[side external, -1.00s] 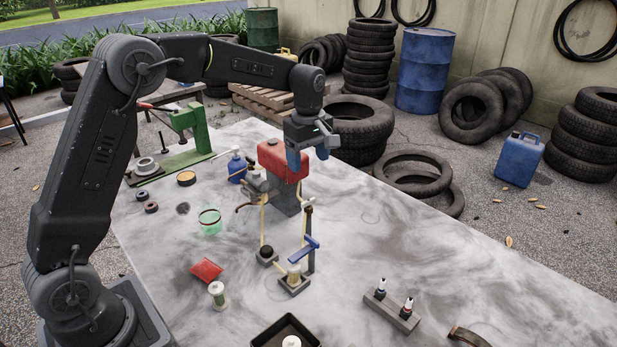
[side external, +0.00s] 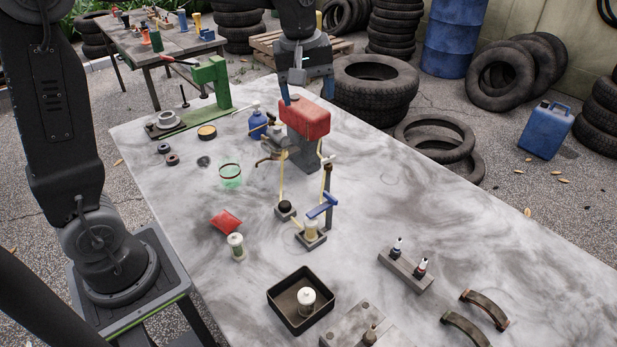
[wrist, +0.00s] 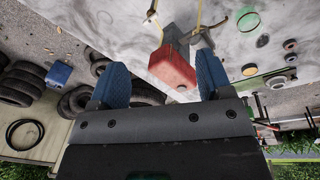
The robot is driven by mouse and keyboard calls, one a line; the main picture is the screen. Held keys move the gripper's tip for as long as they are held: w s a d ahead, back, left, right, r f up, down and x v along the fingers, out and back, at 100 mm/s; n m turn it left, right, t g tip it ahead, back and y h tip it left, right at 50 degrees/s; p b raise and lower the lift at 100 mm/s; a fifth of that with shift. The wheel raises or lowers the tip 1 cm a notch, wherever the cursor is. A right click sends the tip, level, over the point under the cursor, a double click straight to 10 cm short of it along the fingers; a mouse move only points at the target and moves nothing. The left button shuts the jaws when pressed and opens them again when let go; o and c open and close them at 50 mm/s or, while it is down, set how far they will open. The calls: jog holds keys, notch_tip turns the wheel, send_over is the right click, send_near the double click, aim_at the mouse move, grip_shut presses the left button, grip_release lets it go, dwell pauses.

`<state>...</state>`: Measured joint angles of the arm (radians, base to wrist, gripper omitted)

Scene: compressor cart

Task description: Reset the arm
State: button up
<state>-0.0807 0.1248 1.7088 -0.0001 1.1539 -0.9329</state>
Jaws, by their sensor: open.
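My gripper (side external: 306,92) is at the top of the side external view, pointing down above and just behind the red block on a grey stand (side external: 305,120). Its blue fingers are apart and nothing is between them. The wrist view shows my gripper (wrist: 163,82) with both blue fingers spread and the red block (wrist: 172,68) beyond them. I cannot tell the exact gap between the fingertips and the red block.
The marbled table (side external: 390,210) holds a green press (side external: 210,85), a blue bottle (side external: 256,122), a green glass ring (side external: 230,175), a red packet (side external: 226,221), a blue-handled clamp (side external: 322,206), a black tray (side external: 282,312) and a grey two-bottle holder (side external: 405,270). Tyres (side external: 370,85) stand behind.

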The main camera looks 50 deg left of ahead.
jog(key=s+d+m+t, duration=0.1)
jog(key=s+m, duration=0.4)
jog(key=s, duration=0.5)
jog(key=s+d+f+m+t, duration=0.1)
jog(key=s+d+m+t, duration=0.1)
jog(key=s+m, duration=0.4)
jog(key=s, duration=0.5)
jog(key=shift+d+f+m+t, duration=0.2)
jog(key=shift+f+m+t, duration=0.1)
jog(key=shift+t, duration=0.1)
